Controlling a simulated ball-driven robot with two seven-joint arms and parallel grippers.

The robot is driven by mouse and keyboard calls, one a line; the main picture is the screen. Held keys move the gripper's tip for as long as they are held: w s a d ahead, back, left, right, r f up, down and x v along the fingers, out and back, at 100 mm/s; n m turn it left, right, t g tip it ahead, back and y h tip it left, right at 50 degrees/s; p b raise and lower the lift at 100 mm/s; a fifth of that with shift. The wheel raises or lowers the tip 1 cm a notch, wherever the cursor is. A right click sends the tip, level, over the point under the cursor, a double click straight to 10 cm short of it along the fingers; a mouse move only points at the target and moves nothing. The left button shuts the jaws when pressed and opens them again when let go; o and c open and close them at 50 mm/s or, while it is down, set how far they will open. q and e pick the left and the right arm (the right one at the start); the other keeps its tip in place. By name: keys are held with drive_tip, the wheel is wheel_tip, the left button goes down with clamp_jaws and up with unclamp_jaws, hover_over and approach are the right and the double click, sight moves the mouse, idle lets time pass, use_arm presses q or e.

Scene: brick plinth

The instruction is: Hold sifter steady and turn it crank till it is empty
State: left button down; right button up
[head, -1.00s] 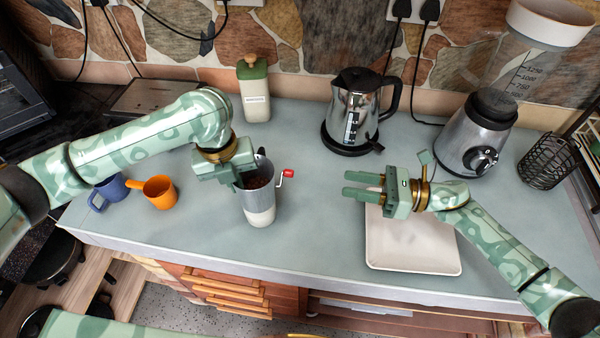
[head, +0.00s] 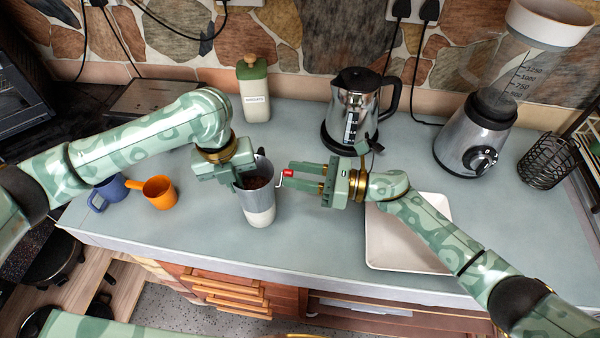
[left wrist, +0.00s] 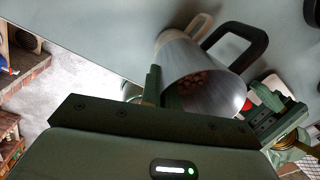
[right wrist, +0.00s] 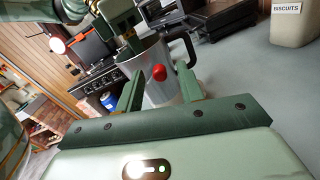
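The sifter (head: 261,207), a grey metal cup with a pale lower part, stands upright on the counter. Brown contents show inside it, also in the left wrist view (left wrist: 203,82). My left gripper (head: 240,183) is at its left rim, fingers close together and apparently shut on the wall; the exact contact is partly hidden. The crank's red knob (head: 289,173) sticks out on the right side. My right gripper (head: 306,178) is open, its fingers reaching toward the knob. In the right wrist view the red knob (right wrist: 159,73) appears between the two spread fingers.
A blue mug (head: 107,193) and an orange cup (head: 159,192) stand left of the sifter. A white tray (head: 400,258) lies under my right arm. A kettle (head: 352,115), biscuit jar (head: 254,95) and blender (head: 474,140) stand behind. The counter before the sifter is clear.

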clamp_jaws()
drive_tip(key=shift+m, duration=0.3)
drive_tip(key=shift+s+f+m+g, duration=0.3)
drive_tip(key=shift+f+m, duration=0.45)
drive_tip(key=shift+m, duration=3.1)
drive_tip(key=shift+s+f+m+g, duration=0.1)
drive_tip(key=shift+s+f+m, duration=0.55)
drive_tip(key=shift+m, duration=3.15)
drive_tip(key=shift+s+f+m+g, duration=0.2)
drive_tip(key=shift+f+m, duration=0.7)
drive_tip(key=shift+m, duration=2.95)
unclamp_jaws()
